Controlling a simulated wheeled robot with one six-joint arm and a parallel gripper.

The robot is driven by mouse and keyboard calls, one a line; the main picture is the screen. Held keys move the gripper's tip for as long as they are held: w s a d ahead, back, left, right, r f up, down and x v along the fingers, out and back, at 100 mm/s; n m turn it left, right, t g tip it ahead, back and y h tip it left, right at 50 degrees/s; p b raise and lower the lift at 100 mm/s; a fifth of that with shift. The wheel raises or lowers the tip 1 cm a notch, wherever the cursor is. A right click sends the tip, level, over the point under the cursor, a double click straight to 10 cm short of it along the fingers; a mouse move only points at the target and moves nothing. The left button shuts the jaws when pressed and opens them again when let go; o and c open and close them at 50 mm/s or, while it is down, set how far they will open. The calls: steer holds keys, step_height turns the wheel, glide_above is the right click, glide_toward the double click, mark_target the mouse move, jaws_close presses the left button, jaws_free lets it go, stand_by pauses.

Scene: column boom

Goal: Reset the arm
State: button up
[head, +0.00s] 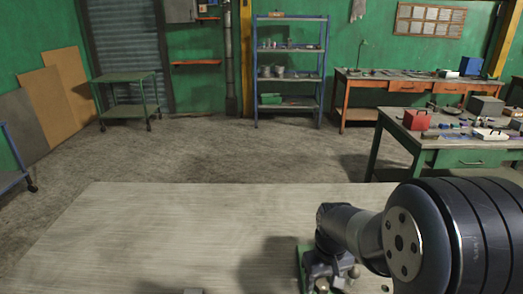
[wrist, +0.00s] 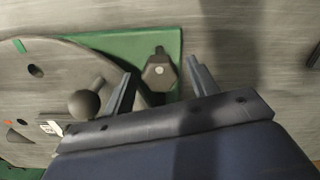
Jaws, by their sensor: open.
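My arm reaches in from the right of the head view. My gripper (head: 328,268) points down low over the pale worktop (head: 170,225). In the wrist view my gripper (wrist: 160,70) is open, its two dark fingers apart. Between and below the fingers is a dark hexagonal part with a pale centre (wrist: 160,71), on a green plate (wrist: 120,45). I see no contact, and nothing is clearly held. A grey rounded plate (wrist: 40,75) with a dark ball knob (wrist: 84,103) lies to the left. The gripper body hides what is below.
The worktop's left and middle are mostly clear. Beyond it stand a cluttered green bench (head: 455,156), a blue shelf rack (head: 291,50) and a green cart (head: 127,77), with open floor between.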

steer(key=m, duration=0.5)
steer(key=shift+m, duration=0.3)
steer(key=m, duration=0.6)
steer(key=shift+p, duration=0.4)
steer(key=shift+r, duration=1.05)
